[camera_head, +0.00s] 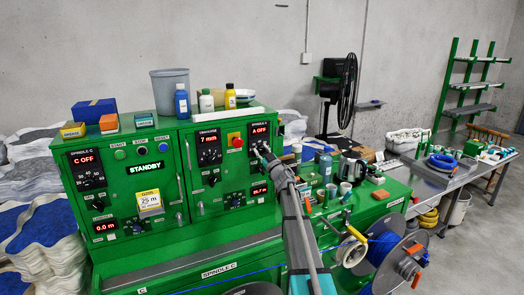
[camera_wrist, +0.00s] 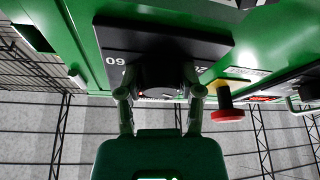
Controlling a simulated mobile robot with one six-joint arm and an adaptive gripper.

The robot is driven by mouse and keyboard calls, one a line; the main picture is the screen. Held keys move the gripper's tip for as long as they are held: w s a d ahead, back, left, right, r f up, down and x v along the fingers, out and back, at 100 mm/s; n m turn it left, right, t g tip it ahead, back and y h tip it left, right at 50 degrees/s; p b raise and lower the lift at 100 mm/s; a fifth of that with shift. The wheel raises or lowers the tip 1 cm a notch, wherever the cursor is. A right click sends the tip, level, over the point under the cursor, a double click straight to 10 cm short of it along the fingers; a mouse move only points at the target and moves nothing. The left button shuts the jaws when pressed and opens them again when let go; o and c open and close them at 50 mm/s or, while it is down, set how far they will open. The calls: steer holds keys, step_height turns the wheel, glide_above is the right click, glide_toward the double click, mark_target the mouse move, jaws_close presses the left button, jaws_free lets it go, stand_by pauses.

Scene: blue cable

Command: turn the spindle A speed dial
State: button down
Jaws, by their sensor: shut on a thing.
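The spindle A panel shows a red "A OFF" display (camera_head: 260,130) at the right of the green cabinet in the head view. My gripper (camera_head: 262,151) is at this panel, just below the display, and hides the dial there. In the wrist view the dark round spindle A speed dial (camera_wrist: 158,82) sits on a black plate (camera_wrist: 130,38) with white scale numbers. My gripper (camera_wrist: 160,93) has one finger on each side of the dial and is shut on it. The dial's pointer cannot be made out.
A red knob (camera_wrist: 226,100) on a yellow base stands close right of the fingers in the wrist view; it also shows in the head view (camera_head: 236,140). Bottles (camera_head: 181,100) and boxes stand on the cabinet top. A cable reel (camera_head: 395,262) stands at lower right.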

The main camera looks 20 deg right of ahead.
steer(key=n+y, duration=0.1)
steer(key=n, duration=0.1)
steer(key=n+g+y+p, duration=0.1)
steer(key=n, duration=0.2)
steer(key=shift+d+r+n, duration=0.1)
steer(key=shift+r+n, duration=0.05)
steer(key=shift+n, duration=0.15)
steer(key=shift+n+g+y+p, duration=0.35)
steer(key=shift+n+g+y, duration=0.15)
steer(key=shift+n, duration=0.6)
steer(key=shift+c, duration=1.3)
jaws_free()
steer(key=shift+s, duration=0.15)
